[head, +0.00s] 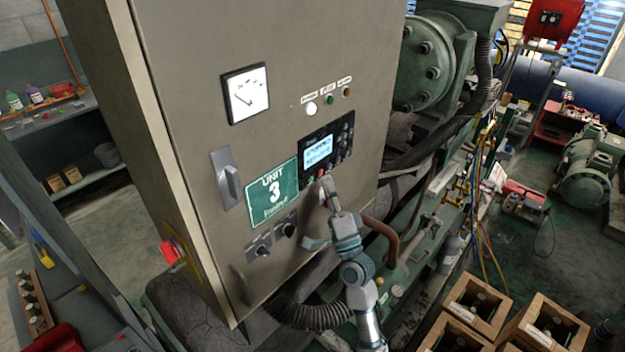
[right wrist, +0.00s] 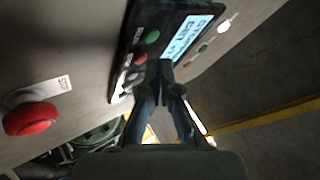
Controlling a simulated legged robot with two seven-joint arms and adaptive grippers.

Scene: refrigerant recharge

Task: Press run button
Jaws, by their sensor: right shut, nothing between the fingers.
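The control panel (head: 322,150) with a lit display (head: 318,151) is on the front of the grey cabinet (head: 190,90). In the right wrist view a green button (right wrist: 153,37) and a red button (right wrist: 141,57) sit in a row beside the display (right wrist: 195,30). Their small labels are too blurred to read for sure. My right gripper (head: 327,183) is shut and empty, its tips at the panel's lower edge. In the right wrist view its fingertips (right wrist: 160,72) are close to the red button; I cannot tell whether they touch the panel. My left gripper is out of view.
A large red stop button (right wrist: 30,118) sticks out of the cabinet in the right wrist view. A gauge (head: 246,93), a green Unit 3 sign (head: 272,193), a handle (head: 230,182) and three indicator lights (head: 330,100) are on the cabinet. Wooden boxes (head: 545,325) stand lower right.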

